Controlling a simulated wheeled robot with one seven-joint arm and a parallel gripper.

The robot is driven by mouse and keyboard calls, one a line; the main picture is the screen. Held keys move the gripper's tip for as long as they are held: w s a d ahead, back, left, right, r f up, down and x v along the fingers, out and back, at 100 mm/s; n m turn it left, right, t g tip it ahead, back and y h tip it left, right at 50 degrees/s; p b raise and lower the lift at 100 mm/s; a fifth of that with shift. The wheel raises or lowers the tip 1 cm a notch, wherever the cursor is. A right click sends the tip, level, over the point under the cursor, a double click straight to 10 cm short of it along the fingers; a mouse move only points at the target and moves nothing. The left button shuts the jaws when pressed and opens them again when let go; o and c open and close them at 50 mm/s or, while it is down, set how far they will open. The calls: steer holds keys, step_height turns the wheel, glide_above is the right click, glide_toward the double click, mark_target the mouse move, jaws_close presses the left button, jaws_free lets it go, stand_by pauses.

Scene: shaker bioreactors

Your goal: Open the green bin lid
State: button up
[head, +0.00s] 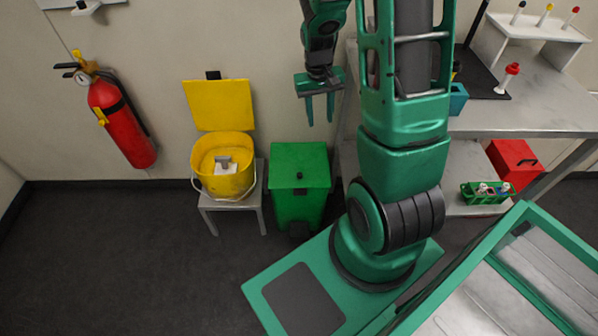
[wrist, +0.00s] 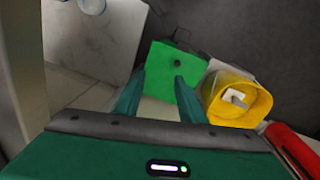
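The green bin (head: 299,206) stands on the floor against the back wall. Its green lid (head: 300,158) is shut flat on top and has a small dark knob (head: 299,175). In the wrist view the lid (wrist: 172,60) and its dark knob (wrist: 177,63) show beyond my fingers. My gripper (head: 320,122) points down, above the bin and to its right in the head view, apart from the lid. It also shows in the wrist view (wrist: 160,85), with two green fingers spread and nothing between them.
A yellow bin (head: 221,174) with its lid raised stands on a small stool (head: 246,208) left of the green bin. A metal bench (head: 520,105) with lab items is at right. The left floor is clear.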

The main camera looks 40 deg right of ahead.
steer(key=w+f, duration=0.4)
steer(key=f, duration=0.6)
steer(key=y, duration=0.1)
glide_toward(299, 174)
steer(key=shift+n, duration=0.4)
step_height(299, 174, down, 8)
steer(key=shift+s+d+f, duration=0.1)
steer(key=shift+s+d, duration=0.05)
jaws_close()
